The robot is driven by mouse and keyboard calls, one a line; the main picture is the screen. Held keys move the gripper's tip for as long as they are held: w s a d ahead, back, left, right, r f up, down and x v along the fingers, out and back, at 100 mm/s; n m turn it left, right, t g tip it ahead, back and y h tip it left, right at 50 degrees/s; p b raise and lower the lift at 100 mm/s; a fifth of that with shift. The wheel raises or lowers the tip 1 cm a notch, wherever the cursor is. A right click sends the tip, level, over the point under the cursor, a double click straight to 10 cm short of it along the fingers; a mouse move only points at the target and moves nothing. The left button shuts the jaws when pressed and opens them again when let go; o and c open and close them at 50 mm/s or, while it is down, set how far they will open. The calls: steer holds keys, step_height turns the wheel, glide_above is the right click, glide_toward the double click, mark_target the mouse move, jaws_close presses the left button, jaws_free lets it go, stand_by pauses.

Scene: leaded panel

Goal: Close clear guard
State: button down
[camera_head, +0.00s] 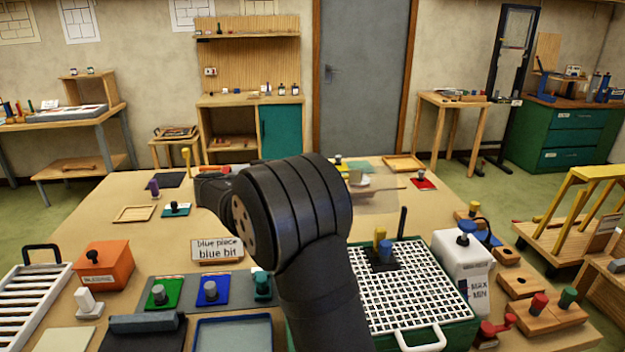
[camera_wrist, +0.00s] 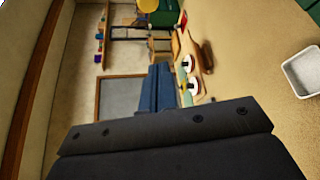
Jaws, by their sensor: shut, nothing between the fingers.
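A clear guard (camera_head: 378,200) shows as a faint see-through sheet just right of my arm, toward the far side of the bench. Its left part is hidden behind my arm, and I cannot tell its exact tilt or its hinge. My arm fills the middle of the head view and hides my gripper's fingertips there. In the wrist view my gripper (camera_wrist: 158,72) shows as two blue-grey fingers pressed together, with nothing between them. I cannot make out the guard in the wrist view, and no contact with it shows.
A green crate with a white grid (camera_head: 412,290) stands front right, beside a white container (camera_head: 462,262). An orange box (camera_head: 103,265) and a sign reading "blue piece, blue bit" (camera_head: 217,250) stand left. A red pad (camera_head: 423,184) lies right of the guard. A white tray (camera_wrist: 303,72) shows in the wrist view.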

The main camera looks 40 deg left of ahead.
steer(key=w+d, duration=0.6)
steer(key=shift+w, duration=0.2)
steer(key=shift+d, duration=0.15)
stand_by(0.5)
